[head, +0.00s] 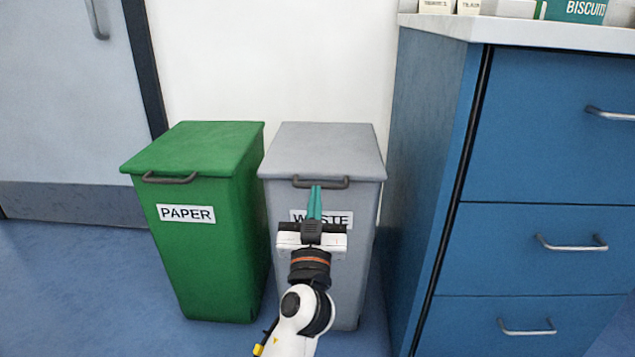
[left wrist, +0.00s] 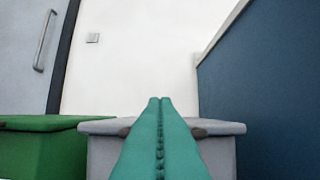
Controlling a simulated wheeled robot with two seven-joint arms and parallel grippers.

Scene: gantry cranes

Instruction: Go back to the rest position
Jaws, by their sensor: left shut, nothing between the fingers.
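My left gripper (head: 315,204) is shut and empty, with its teal fingers pressed together. It stands in front of the grey waste bin (head: 345,255), just below the bin's lid handle (head: 321,183), and covers part of the "WASTE" label. In the left wrist view the teal fingers (left wrist: 160,105) point at the bin's closed lid (left wrist: 216,127) and hide the middle of its handle. I cannot tell whether the fingertips touch the handle. My right gripper is not in view.
A green paper bin (head: 213,262) with a closed lid stands left of the waste bin. A blue drawer cabinet (head: 545,140) with boxes on its white top stands close on the right. A grey door (head: 65,110) is at the left. Blue floor (head: 80,290) is clear at the front left.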

